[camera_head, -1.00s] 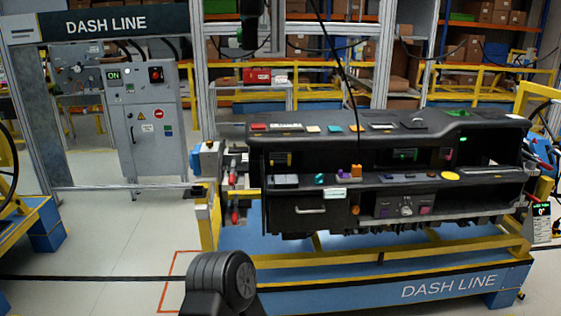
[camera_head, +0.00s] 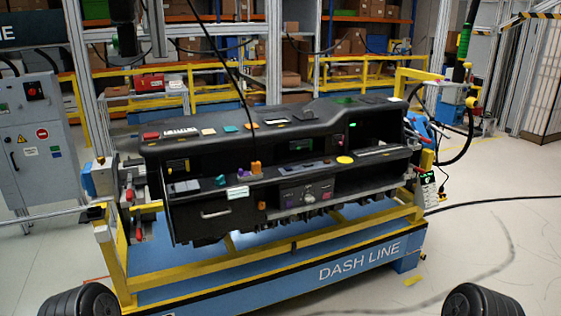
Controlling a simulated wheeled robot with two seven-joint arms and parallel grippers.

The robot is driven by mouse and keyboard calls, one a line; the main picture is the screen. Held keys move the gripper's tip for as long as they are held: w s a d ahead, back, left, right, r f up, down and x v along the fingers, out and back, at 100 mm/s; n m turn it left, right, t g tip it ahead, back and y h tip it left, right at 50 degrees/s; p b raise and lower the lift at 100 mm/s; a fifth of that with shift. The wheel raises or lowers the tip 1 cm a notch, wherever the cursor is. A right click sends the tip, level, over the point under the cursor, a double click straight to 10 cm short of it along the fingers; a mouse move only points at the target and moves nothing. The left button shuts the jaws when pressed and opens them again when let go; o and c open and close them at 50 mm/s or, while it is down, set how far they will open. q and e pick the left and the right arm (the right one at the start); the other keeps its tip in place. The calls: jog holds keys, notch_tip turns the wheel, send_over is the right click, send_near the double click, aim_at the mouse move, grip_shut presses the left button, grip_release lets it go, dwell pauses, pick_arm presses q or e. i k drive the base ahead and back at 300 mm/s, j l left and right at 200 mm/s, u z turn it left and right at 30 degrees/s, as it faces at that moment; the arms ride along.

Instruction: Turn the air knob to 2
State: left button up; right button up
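The black dashboard module (camera_head: 215,230) sits on a blue and yellow stand in the middle of the view. A small panel low on its front carries a light grey knob (camera_head: 308,197) between a purple part (camera_head: 288,199) and a magenta part (camera_head: 326,194). The knob is too small for me to read its setting or any label. An orange round part (camera_head: 262,205) sits left of that panel. Neither of my grippers is in view. Only dark rounded parts of my own arms show at the bottom left and bottom right, well apart from the module.
The blue stand base (camera_head: 290,275) and its yellow rails (camera_head: 240,262) lie between me and the module. A grey control cabinet (camera_head: 35,150) stands at the left. A black cable (camera_head: 500,202) runs across the floor at the right. Open floor (camera_head: 500,250) lies at the right.

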aim_at(307, 198)
jog(key=i+j, duration=0.1)
jog(key=i, duration=0.65)
jog(key=i+j, duration=0.15)
jog(key=i, duration=0.55)
jog(key=z, duration=1.65)
